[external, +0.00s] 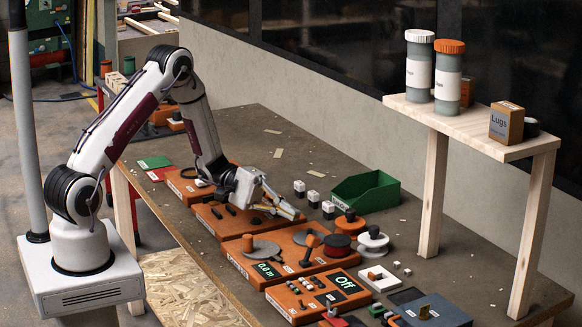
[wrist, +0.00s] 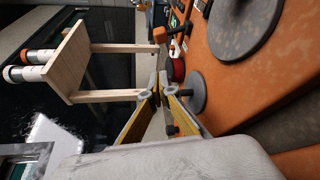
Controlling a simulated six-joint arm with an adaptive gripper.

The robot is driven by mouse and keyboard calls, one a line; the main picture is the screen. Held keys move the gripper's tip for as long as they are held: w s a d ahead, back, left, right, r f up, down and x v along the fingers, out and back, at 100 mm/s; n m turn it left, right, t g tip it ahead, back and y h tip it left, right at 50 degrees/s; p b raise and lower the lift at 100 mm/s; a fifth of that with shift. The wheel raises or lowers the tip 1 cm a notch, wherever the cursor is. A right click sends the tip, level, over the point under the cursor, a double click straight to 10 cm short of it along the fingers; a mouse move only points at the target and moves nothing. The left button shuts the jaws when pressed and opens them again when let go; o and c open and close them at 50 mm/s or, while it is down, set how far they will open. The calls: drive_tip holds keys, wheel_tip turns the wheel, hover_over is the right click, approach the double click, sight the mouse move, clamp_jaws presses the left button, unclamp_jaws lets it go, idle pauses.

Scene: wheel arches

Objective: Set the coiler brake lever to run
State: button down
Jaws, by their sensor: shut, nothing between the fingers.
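The lever with an orange handle (external: 311,241) stands on the orange coiler panel (external: 240,264), between the grey discs and the red spool. It looks slightly tilted; I cannot read its setting. What looks like the same orange handle (wrist: 161,34) shows above the fingers in the wrist view. My gripper (external: 298,213) is shut and empty, held above the bench behind and left of the lever, apart from it. Its fingertips (wrist: 158,88) show close together in the wrist view.
A large grey disc (wrist: 243,25) lies flat on the panel. A green bin (external: 367,192) is behind; a wooden shelf (external: 470,122) rises at the right.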

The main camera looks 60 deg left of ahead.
sight(308, 234)
drive_tip(key=shift+s+d+f+g+h, duration=0.1)
drive_tip(key=shift+s+f+g+h, duration=0.1)
drive_tip(key=shift+s, duration=0.2)
drive_tip(key=shift+s+f+g+h, duration=0.1)
drive_tip(key=shift+s+h, duration=0.1)
drive_tip(key=shift+s, duration=0.2)
drive_tip(key=shift+d, duration=0.1)
drive_tip(key=shift+x, duration=4.95)
drive_tip(key=shift+s+r+m, duration=0.2)
drive_tip(key=shift+s+m, duration=0.05)
drive_tip(key=shift+m, duration=0.05)
drive_tip(key=shift+s+r+m+h, duration=0.35)
drive_tip(key=shift+s+m+h, duration=0.25)
drive_tip(key=shift+m, duration=0.5)
drive_tip(key=shift+s+r+m+t+h, duration=0.2)
drive_tip(key=shift+s+m+t+h, duration=0.15)
drive_tip(key=shift+s+m, duration=0.8)
drive_tip(key=shift+m, duration=0.15)
drive_tip(key=shift+a, duration=0.2)
